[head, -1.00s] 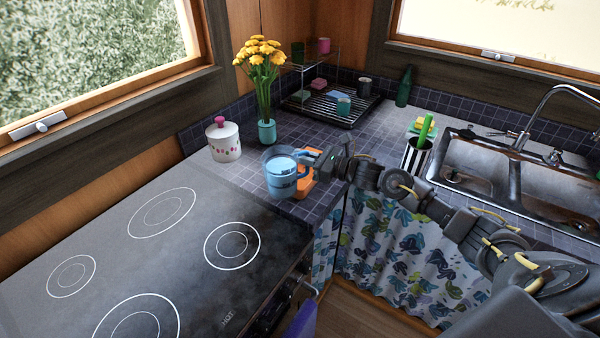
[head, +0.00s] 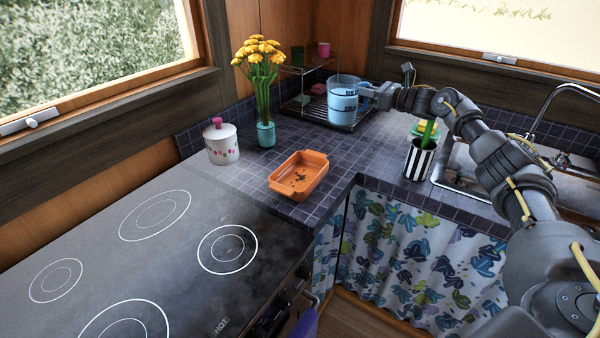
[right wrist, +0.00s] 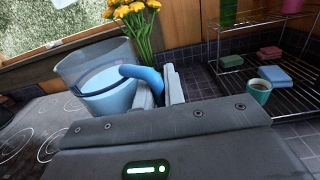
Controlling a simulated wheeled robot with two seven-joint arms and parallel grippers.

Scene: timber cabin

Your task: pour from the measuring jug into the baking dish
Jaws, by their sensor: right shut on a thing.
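The measuring jug (head: 342,102) is clear with blue contents and a blue handle. My right gripper (head: 368,94) is shut on its handle and holds it raised, looking about upright, in front of the dish rack. In the right wrist view the jug (right wrist: 98,85) is left of the fingers (right wrist: 162,86), with the blue handle between them. The orange baking dish (head: 316,187) sits on the tiled counter, below and left of the jug and apart from it. A few small dark bits lie in it. My left gripper is out of view.
A flower vase (head: 266,133) and a lidded white pot (head: 222,146) stand behind and left of the dish. The stove top (head: 165,255) is at left. A striped utensil holder (head: 418,160) stands near the sink (head: 460,170).

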